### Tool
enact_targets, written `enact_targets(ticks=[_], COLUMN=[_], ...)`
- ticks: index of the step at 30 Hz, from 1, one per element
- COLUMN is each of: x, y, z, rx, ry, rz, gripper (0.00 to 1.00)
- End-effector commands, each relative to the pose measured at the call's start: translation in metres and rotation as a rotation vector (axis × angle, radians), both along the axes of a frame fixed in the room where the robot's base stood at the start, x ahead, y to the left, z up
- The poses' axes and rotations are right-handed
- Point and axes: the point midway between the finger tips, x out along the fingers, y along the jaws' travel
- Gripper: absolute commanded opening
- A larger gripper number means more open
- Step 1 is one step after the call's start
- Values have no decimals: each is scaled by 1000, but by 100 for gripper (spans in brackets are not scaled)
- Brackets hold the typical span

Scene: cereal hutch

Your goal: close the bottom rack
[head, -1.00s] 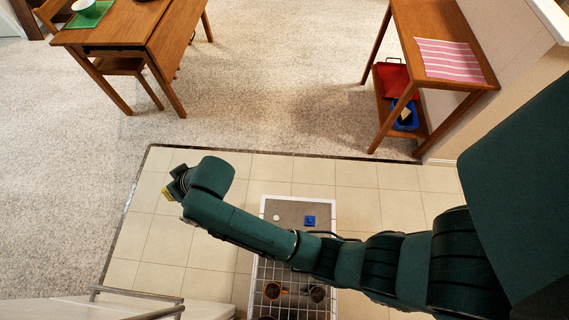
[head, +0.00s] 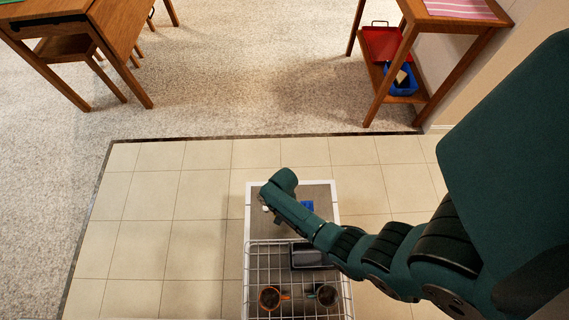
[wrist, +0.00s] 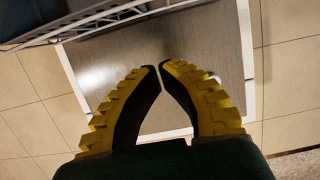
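The bottom rack (head: 247,262) is a wire basket pulled out over a lowered door panel (head: 325,192), grey with a white border. It holds a dark grey container (head: 307,257), a mug with an orange handle (head: 270,298) and a dark green mug (head: 327,294). In the wrist view the rack's wire edge (wrist: 130,14) shows at the top left. My gripper (wrist: 160,68) points down over the panel, beyond the rack's outer edge and apart from it. Its yellow and black fingers meet nearly tip to tip, with nothing between them. My arm hides the gripper in the head view.
Tiled floor (head: 200,205) is free to the left. A wooden table (head: 75,35) stands at the far left. A wooden shelf table (head: 440,20) with a red tray (head: 385,44) stands at the far right.

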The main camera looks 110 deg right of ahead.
Motion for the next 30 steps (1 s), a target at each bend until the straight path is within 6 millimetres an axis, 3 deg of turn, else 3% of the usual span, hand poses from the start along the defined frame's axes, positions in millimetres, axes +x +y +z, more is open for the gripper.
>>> enact_targets(ticks=[1,6,10,15,30], x=[1,4,12,18,20], y=[3,11,33,47,51], z=[-20,-55,-48,-47,-45], rx=[1,0,-2,-2,-1], ry=[1,0,0,0,-1], rz=[2,3,7,5,-4], gripper=[0,0,0,0,0])
